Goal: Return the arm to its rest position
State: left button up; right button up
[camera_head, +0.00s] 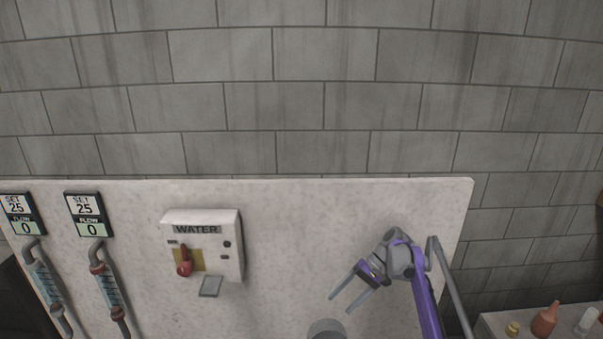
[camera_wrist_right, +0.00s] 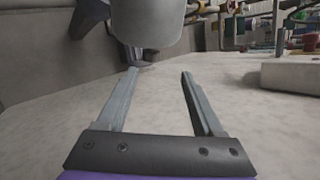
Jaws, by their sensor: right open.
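My right gripper (camera_head: 340,301) is open and empty, in front of the pale panel (camera_head: 300,220) at the right of the head view. Its purple and grey arm comes up from below right. In the right wrist view the two grey fingers of the right gripper (camera_wrist_right: 160,76) stand apart with nothing between them. A grey rounded body (camera_wrist_right: 140,22) shows close at the top of that view; I cannot tell what it is. My left gripper does not show.
A white WATER box (camera_head: 225,235) with a red lever (camera_head: 184,262) is on the panel. Two flow meters with displays (camera_head: 86,213) and tubes (camera_head: 108,292) are at the left. A grey cylinder (camera_head: 326,329) shows at the bottom edge. Bottles (camera_head: 545,320) stand at the lower right.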

jog(key=s+r+t+h, duration=0.45)
jog(key=s+r, duration=0.65)
jog(key=s, duration=0.3)
jog(key=s+d+f+n+t+h+p, duration=0.1)
jog(key=s+f, duration=0.3)
jog(key=s, duration=0.8)
jog(key=s+d+f+n+t+h, duration=0.1)
jog(key=s+d+f+t+h, duration=0.1)
jog(key=s, duration=1)
notch_tip(320, 180, down, 2)
jog(key=shift+s+d+f+t+h+p, duration=0.2)
jog(key=shift+s+d+t+h+p, duration=0.2)
jog(key=shift+d, duration=0.2)
